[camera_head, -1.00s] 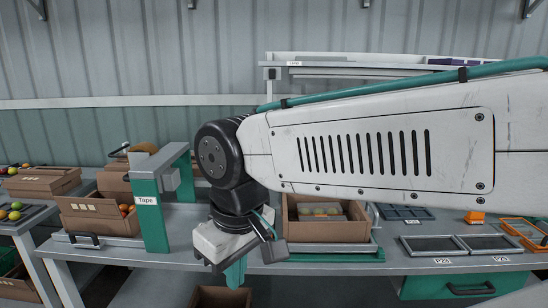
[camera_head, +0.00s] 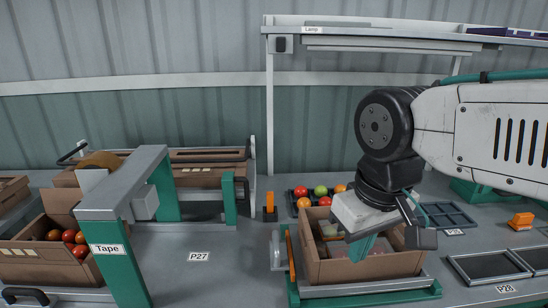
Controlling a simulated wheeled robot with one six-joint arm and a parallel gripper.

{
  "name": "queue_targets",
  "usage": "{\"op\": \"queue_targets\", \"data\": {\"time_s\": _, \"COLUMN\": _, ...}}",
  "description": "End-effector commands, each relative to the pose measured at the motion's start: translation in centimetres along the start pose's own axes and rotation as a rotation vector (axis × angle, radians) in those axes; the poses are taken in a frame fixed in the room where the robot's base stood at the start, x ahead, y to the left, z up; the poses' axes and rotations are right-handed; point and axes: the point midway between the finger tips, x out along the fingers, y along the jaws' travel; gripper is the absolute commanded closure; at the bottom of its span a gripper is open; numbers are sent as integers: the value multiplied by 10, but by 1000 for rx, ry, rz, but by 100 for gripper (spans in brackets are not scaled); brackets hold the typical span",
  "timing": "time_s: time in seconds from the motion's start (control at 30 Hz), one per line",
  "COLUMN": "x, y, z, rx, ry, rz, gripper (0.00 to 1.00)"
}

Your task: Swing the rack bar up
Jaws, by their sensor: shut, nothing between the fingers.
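My gripper (camera_head: 357,252) points down with its green fingers shut and empty. It appears over the open cardboard box (camera_head: 375,266) on the right; the height above the box is hard to judge. I cannot tell for sure which part is the rack bar. An upright orange bar (camera_head: 290,256) stands at the left side of this box's grey and green stand (camera_head: 365,290), left of my gripper and apart from it. At the back left, another stand has a green post (camera_head: 230,198) and a tall grey upright (camera_head: 253,162) beside a long cardboard box (camera_head: 205,172).
A green and grey tape frame (camera_head: 122,208) stands at the left by a box of tomatoes (camera_head: 40,264). A tray of fruit (camera_head: 298,197) lies behind the right box. A lamp shelf (camera_head: 350,36) hangs above. The bench around the P27 label (camera_head: 198,257) is clear.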

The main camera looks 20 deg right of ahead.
Motion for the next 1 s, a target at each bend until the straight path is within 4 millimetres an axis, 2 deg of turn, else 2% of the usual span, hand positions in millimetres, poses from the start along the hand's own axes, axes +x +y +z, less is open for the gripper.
{"op": "queue_targets", "data": {"time_s": 0.3, "x": -1, "y": -1, "z": -2, "rx": 9, "ry": -3, "rz": -5, "gripper": 100}}
{"op": "queue_targets", "data": {"time_s": 0.37, "x": -3, "y": -2, "z": -7, "rx": 33, "ry": -9, "rz": -19, "gripper": 100}}
{"op": "queue_targets", "data": {"time_s": 0.47, "x": -9, "y": -5, "z": -26, "rx": 125, "ry": -36, "rz": -65, "gripper": 100}}
{"op": "queue_targets", "data": {"time_s": 0.57, "x": -16, "y": -13, "z": -61, "rx": 278, "ry": -80, "rz": -144, "gripper": 100}}
{"op": "queue_targets", "data": {"time_s": 0.73, "x": -23, "y": -24, "z": -142, "rx": 602, "ry": -183, "rz": -305, "gripper": 100}}
{"op": "queue_targets", "data": {"time_s": 0.87, "x": -18, "y": -22, "z": -209, "rx": 852, "ry": -276, "rz": -425, "gripper": 100}}
{"op": "queue_targets", "data": {"time_s": 1.0, "x": -2, "y": -9, "z": -283, "rx": 1119, "ry": -389, "rz": -551, "gripper": 100}}
